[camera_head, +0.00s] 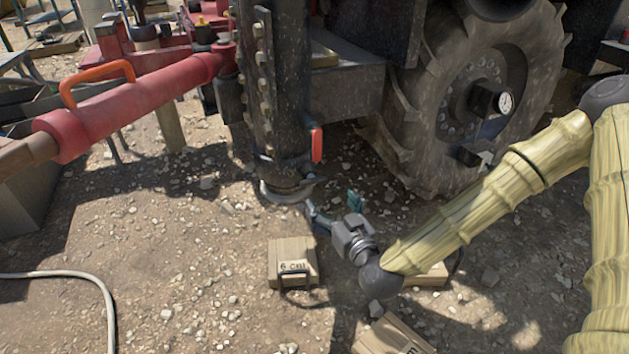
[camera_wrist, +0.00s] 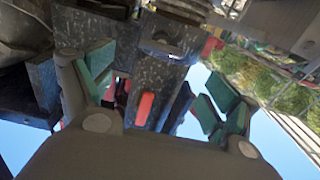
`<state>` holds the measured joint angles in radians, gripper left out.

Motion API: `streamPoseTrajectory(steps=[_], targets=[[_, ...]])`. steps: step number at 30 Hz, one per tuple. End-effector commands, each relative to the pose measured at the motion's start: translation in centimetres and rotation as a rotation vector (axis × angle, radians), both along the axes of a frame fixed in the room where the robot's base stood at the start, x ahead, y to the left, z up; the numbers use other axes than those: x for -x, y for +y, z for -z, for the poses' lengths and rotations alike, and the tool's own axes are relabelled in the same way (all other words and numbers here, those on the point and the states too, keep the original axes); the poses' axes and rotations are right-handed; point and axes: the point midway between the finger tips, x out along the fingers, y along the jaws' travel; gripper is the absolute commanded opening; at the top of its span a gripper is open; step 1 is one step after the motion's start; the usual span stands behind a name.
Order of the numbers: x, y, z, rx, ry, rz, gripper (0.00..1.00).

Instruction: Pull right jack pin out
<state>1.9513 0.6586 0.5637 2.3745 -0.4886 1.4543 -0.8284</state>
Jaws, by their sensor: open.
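The jack leg (camera_head: 285,90) is a dark, dusty upright column with a row of light bolts, left of the big tyre. A red-orange handle (camera_head: 316,144), which looks like the jack pin's, sits low on its right side. The handle also shows near the middle of the wrist view (camera_wrist: 145,108). My gripper (camera_head: 331,208) is open and empty, below and slightly right of the handle and apart from it. In the wrist view, its green-padded fingers (camera_wrist: 160,88) stand spread on both sides of the handle. How the pin sits inside the leg is hidden.
A large tyre (camera_head: 400,130) stands right of the leg. A red cylinder with an orange grip (camera_head: 150,105) reaches in from the left. Wooden blocks (camera_head: 292,255) lie on gravel below my gripper. A pale hose (camera_head: 80,280) lies at lower left; open gravel lies between.

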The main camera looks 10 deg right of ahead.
Motion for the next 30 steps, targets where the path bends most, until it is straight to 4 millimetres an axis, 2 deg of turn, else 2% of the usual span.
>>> streamPoseTrajectory(steps=[5,18,24,30], targets=[[-1.6,0.5,0.2,0.000,-0.003,0.000,0.88],[-8.1,2.5,0.3,-0.001,0.000,-0.001,0.88],[-9.7,3.0,0.2,0.000,0.001,-0.002,0.88],[-10.1,3.2,0.1,0.001,0.002,-0.003,0.88]])
